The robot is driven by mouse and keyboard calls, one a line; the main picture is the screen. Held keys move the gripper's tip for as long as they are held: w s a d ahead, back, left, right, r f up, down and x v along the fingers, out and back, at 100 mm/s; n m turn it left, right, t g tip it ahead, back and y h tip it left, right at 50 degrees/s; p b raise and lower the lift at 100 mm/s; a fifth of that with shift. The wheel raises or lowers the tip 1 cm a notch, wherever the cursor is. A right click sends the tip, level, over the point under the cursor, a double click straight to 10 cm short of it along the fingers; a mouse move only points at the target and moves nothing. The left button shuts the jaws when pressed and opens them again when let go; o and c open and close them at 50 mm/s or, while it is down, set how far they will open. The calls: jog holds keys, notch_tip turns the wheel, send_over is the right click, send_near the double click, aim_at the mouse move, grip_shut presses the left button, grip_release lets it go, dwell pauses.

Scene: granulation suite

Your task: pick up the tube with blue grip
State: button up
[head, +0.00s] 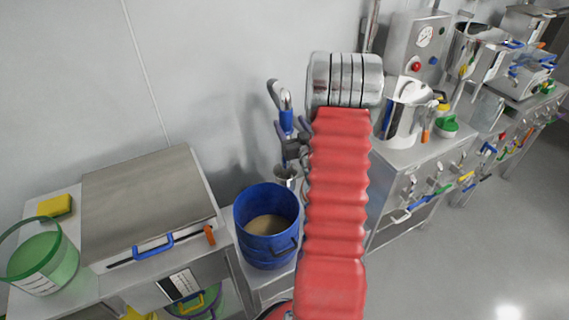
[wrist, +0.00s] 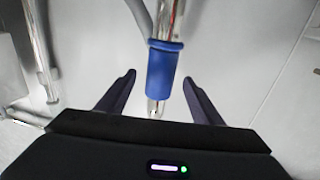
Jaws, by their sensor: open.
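The tube with blue grip is a shiny metal tube with a blue sleeve (head: 286,122), standing near the wall in the head view. In the wrist view its blue grip (wrist: 163,69) is between and slightly beyond my open fingers, with metal tube above and a short metal end below. My gripper (wrist: 158,78) is open, with a gap visible on each side of the grip. In the head view my gripper (head: 296,146) is dark, small and partly hidden by my red-sleeved arm, close below the blue grip. The tube's lower end is hard to make out there.
A blue bucket (head: 268,228) with tan contents stands below the tube. A metal-lidded box (head: 150,205) and a green container (head: 40,262) are at left. A steel bench with a white-and-steel vessel (head: 402,112) is at right. The wall is close behind the tube.

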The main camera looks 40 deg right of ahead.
jog(key=x, duration=0.5)
jog(key=shift+a, duration=0.1)
dwell(0.4)
grip_shut()
dwell(0.6)
